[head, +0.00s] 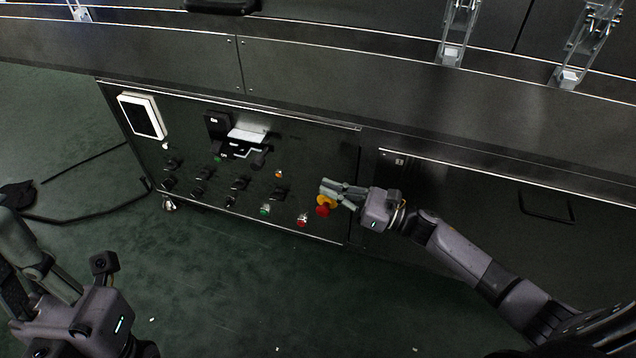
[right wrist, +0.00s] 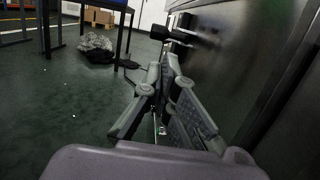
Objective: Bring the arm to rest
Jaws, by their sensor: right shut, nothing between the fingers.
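My right gripper (head: 326,188) is at the front of the control panel (head: 330,150), just above a red mushroom button with a yellow collar (head: 322,209). I cannot tell whether it touches the button. Its fingers are shut and empty; they also show in the right wrist view (right wrist: 168,62), beside the dark panel face. The right arm (head: 465,258) reaches in from the lower right. My left arm's gripper body (head: 105,318) is at the lower left, over the floor and away from the panel.
The panel carries several black knobs, an orange lamp (head: 279,174), a green button (head: 265,210), a red button (head: 302,220) and a white-framed screen (head: 143,116). A dark cable (head: 95,212) lies on the green floor at left. The floor below the panel is largely clear.

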